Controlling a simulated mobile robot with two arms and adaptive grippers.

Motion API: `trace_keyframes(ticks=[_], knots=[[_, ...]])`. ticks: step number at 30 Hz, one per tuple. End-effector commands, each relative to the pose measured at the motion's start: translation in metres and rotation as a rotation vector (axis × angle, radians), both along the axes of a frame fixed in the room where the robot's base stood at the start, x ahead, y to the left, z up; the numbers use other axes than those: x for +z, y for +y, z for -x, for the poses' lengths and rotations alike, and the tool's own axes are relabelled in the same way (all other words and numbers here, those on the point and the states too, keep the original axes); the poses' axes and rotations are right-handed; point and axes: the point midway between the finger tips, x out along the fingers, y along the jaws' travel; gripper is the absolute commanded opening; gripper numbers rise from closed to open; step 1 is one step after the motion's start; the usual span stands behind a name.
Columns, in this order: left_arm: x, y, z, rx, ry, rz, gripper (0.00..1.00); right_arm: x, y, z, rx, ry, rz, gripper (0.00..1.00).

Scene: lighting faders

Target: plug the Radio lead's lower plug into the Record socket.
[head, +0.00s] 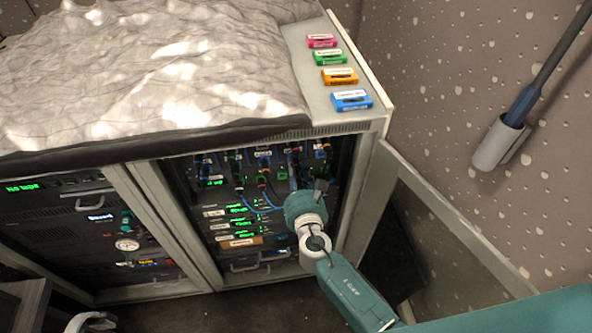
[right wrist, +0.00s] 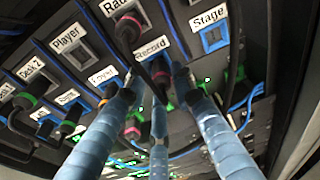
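In the right wrist view, the Radio lead's upper plug (right wrist: 130,28), dark with a red band, sits in the Radio socket. Its dark cable (right wrist: 147,72) runs down between my fingers. A red-banded plug (right wrist: 160,73) shows just below the Record label (right wrist: 152,48); I cannot tell whether it is seated in the Record socket, which is hidden. My right gripper (right wrist: 156,82) has its blue fingers spread around this spot, with gaps between the tips. In the head view my right gripper (head: 303,183) reaches into the patch panel and hides part of it. My left gripper is not visible.
Player (right wrist: 75,57) and Stage (right wrist: 214,40) sockets look empty. Other plugs and blue cables (right wrist: 245,95) crowd around. The rack's open door (head: 425,215) stands right of my arm. Coloured cartridges (head: 338,76) lie on the rack top. A wall tube (head: 500,145) is at right.

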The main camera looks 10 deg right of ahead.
Motion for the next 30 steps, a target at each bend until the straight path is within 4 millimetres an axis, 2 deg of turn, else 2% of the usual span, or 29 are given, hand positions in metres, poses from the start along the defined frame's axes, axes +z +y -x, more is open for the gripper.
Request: trace_keyframes(ticks=[1,2,10,14,17,24,30], knots=[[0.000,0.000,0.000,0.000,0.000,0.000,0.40,0.002,0.000,-0.001,-0.001,-0.004,-0.001,0.37],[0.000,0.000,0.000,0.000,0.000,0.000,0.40,0.002,0.000,-0.001,-0.001,-0.004,-0.001,0.43],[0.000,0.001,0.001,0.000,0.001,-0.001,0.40,0.001,0.000,0.000,-0.001,-0.001,0.000,0.44],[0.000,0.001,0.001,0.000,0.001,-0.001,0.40,0.001,0.000,0.007,-0.001,0.000,-0.001,0.44],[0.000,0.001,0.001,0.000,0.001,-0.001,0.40,0.002,-0.001,0.022,0.000,0.001,-0.001,0.44],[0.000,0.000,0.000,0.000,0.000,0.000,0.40,0.010,-0.001,0.073,0.001,0.001,0.001,0.44],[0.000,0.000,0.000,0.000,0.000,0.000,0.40,0.015,-0.002,0.105,0.000,0.000,0.000,0.44]])
